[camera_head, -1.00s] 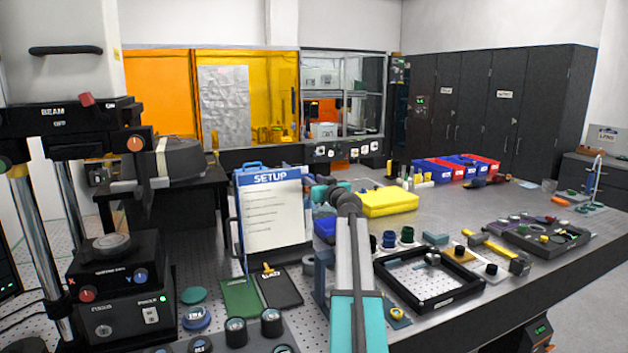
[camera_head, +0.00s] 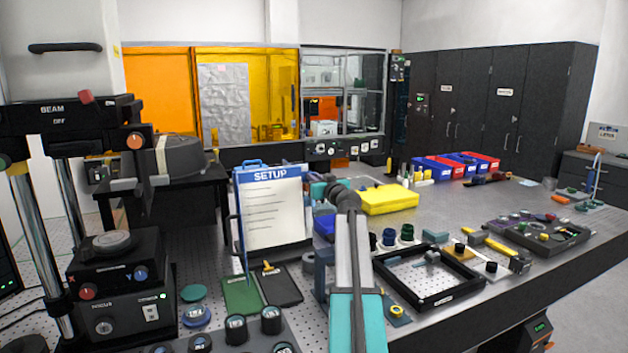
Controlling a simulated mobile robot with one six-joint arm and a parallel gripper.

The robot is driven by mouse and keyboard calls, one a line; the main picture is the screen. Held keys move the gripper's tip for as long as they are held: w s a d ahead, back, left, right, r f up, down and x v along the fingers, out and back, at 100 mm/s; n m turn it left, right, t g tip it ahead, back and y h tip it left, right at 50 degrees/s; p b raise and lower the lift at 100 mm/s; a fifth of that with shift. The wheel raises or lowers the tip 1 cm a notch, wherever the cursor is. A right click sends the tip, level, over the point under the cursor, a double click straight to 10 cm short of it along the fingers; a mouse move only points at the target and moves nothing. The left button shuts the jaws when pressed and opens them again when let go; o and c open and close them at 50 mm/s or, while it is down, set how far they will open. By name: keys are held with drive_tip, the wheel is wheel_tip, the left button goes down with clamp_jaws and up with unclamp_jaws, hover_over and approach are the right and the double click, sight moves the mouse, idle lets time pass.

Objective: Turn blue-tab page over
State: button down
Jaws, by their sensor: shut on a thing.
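A white page (camera_head: 272,215) with a blue "SETUP" header hangs on an upright dark flip stand (camera_head: 290,249) with blue rings at its top. A thin blue strip (camera_head: 246,268) shows below the page's lower left. My arm reaches up from the bottom middle and bends left at the wrist. My gripper (camera_head: 316,190) is at the page's right edge, mostly hidden by my own wrist. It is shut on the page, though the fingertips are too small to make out. No separate blue tab at the grip can be made out.
A yellow case (camera_head: 389,199) and a blue bin (camera_head: 325,228) stand close right of the stand. A black square frame (camera_head: 455,291) lies at the right front. Green (camera_head: 240,297) and black (camera_head: 281,285) pads lie in front of the stand. A black instrument (camera_head: 120,280) stands at left.

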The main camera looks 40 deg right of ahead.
drive_tip(key=s+a+b, duration=0.2)
drive_tip(key=shift+s+r, duration=0.2)
drive_tip(key=shift+s, duration=0.1)
drive_tip(key=c, duration=1.8)
unclamp_jaws()
drive_tip(key=shift+s, duration=0.1)
